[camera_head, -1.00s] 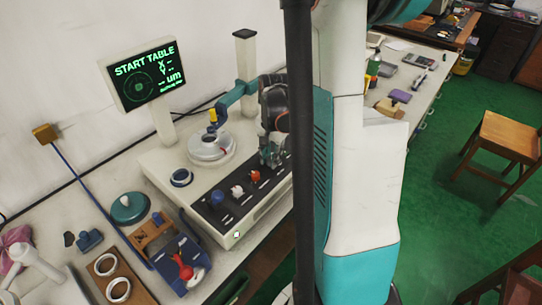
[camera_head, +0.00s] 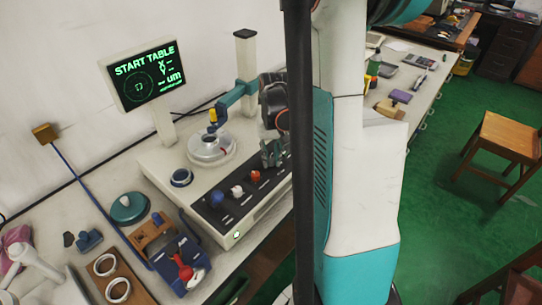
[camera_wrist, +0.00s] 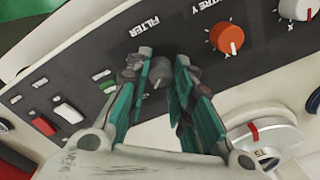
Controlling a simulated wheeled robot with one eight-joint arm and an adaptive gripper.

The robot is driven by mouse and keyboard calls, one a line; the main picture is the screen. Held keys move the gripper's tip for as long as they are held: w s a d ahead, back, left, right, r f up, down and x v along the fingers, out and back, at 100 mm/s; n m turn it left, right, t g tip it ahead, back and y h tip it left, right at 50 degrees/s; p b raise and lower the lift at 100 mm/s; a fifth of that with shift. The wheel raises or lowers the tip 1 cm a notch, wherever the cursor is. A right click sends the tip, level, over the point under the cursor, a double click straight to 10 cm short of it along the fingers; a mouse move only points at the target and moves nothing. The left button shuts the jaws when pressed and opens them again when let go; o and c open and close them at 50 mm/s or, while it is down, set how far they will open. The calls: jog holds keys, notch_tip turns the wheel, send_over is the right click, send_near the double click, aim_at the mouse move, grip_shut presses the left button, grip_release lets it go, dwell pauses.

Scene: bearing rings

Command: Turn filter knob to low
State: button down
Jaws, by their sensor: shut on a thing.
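The filter knob (camera_wrist: 158,76) is a small grey knob on the dark control panel (camera_wrist: 185,28), below the printed word FILTER in the wrist view. My gripper (camera_wrist: 160,82) has its teal fingers on either side of the knob and is shut on it. The fingers cover much of the knob, so its pointer setting cannot be read. In the head view my gripper (camera_head: 272,153) is at the far right end of the panel, and it hides the filter knob there.
An orange-red knob (camera_wrist: 227,38) and a white knob (camera_wrist: 297,9) are beside the filter knob. Red (camera_wrist: 43,126) and white (camera_wrist: 68,113) switches lie on its other side. The round table (camera_head: 211,148) and lit screen (camera_head: 148,75) stand behind the panel.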

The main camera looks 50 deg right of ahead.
aim_at(272, 158)
dwell(0.3)
jog(key=c, duration=1.4)
grip_release()
jog(key=shift+o, duration=0.2)
notch_tip(272, 158, up, 12)
jog(key=shift+d, duration=0.2)
jog(key=shift+s, duration=0.1)
